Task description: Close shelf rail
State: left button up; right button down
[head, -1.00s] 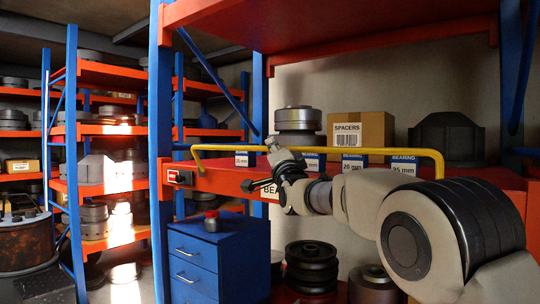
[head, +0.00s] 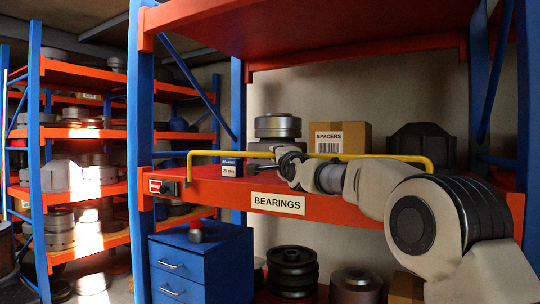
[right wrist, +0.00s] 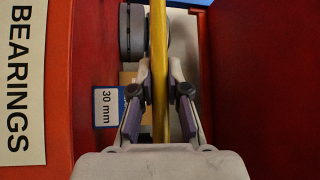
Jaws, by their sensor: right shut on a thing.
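The yellow shelf rail (head: 218,153) runs across the front of the orange shelf (head: 215,188), a little above its front edge, with bent ends at left and right. My right gripper (head: 270,157) reaches it from the front, left of its middle. In the right wrist view the rail (right wrist: 158,45) passes between the two fingers, and the gripper (right wrist: 159,95) is shut on it. My arm hides part of the shelf and rail. I cannot tell whether the rail is latched. My left gripper is not in view.
Behind the rail stand a metal rotor stack (head: 278,127), a SPACERS carton (head: 340,136), a dark housing (head: 421,142) and a small blue box (head: 232,167). A blue drawer cabinet (head: 200,262) stands below left. A blue post (head: 141,110) rises at the left.

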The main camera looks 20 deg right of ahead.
jog(key=shift+f, duration=0.15)
jog(key=c, duration=1.1)
grip_release()
jog(key=shift+c, duration=0.2)
jog(key=shift+s, duration=0.1)
jog(key=s+a+f, duration=0.1)
jog(key=s, duration=1)
jog(key=shift+s+f, duration=0.4)
jog(key=shift+a, duration=0.1)
